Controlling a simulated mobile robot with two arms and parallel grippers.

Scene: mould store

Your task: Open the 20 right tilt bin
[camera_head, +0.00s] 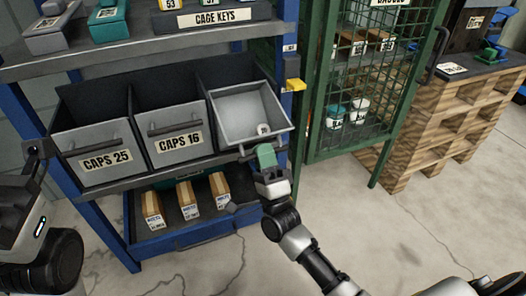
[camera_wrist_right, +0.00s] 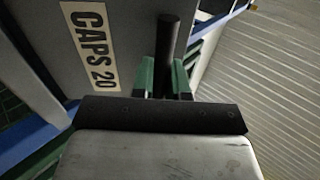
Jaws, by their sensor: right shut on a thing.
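The right tilt bin (camera_head: 235,102) is tilted forward and open in the head view, with its pale inside showing. A small white item (camera_head: 263,129) lies in it. In the wrist view its grey front carries the label CAPS 20 (camera_wrist_right: 90,45). My right gripper (camera_head: 264,154) is shut on the bin's dark bar handle (camera_wrist_right: 168,50); its green fingers (camera_wrist_right: 164,80) lie on both sides of the bar. Parts of my left arm show at the left edge of the head view, but I cannot make out its gripper.
The CAPS 25 bin (camera_head: 92,145) and CAPS 16 bin (camera_head: 172,130) stand to the left. Several small boxes (camera_head: 188,198) are on the shelf below. A green mesh door (camera_head: 310,110) and stacked pallets (camera_head: 450,125) stand to the right. The floor in front is clear.

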